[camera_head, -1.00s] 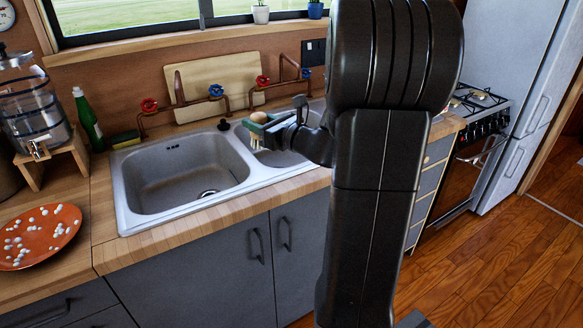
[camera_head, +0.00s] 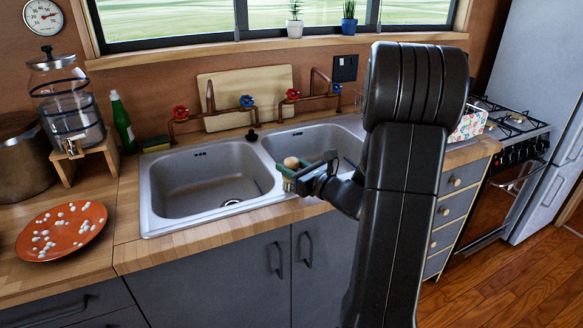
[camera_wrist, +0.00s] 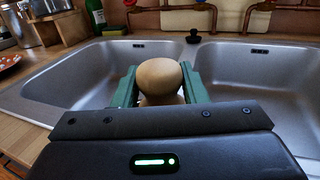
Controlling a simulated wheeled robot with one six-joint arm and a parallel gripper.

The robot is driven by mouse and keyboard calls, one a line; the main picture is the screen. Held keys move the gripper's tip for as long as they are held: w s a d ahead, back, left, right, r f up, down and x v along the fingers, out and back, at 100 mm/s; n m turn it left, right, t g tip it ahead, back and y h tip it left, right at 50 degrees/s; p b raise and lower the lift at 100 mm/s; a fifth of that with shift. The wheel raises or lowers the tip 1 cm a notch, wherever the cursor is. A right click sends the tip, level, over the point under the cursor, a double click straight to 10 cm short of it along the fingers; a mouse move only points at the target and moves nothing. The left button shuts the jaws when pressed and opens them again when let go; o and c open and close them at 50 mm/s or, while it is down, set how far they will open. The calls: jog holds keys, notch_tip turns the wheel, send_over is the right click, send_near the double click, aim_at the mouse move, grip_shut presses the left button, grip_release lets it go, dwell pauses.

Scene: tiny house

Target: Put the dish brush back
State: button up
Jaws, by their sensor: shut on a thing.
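The dish brush (camera_wrist: 159,80) shows its round wooden knob between the green fingers of my gripper (camera_wrist: 158,92) in the wrist view. In the head view the brush (camera_head: 291,163) is held by my gripper (camera_head: 288,171) at the front of the double sink, near the divider between the basins. Pale bristles seem to point down below the fingers. My gripper is shut on the brush. Most of the brush below the knob is hidden in the wrist view.
The sink (camera_head: 149,215) has two basins. A green bottle (camera_head: 121,122) and a sponge (camera_head: 155,144) stand behind its left end. An orange plate (camera_head: 61,247) with white bits lies on the left counter beside a glass dispenser (camera_head: 73,110). A cutting board (camera_head: 223,92) leans behind the taps.

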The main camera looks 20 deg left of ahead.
jog(key=o, duration=0.5)
jog(key=shift+f, duration=0.15)
jog(key=o, duration=0.5)
jog(key=shift+r, duration=0.35)
jog(key=v, duration=1.2)
jog(key=shift+f+b, duration=0.2)
jog(key=shift+b, duration=0.1)
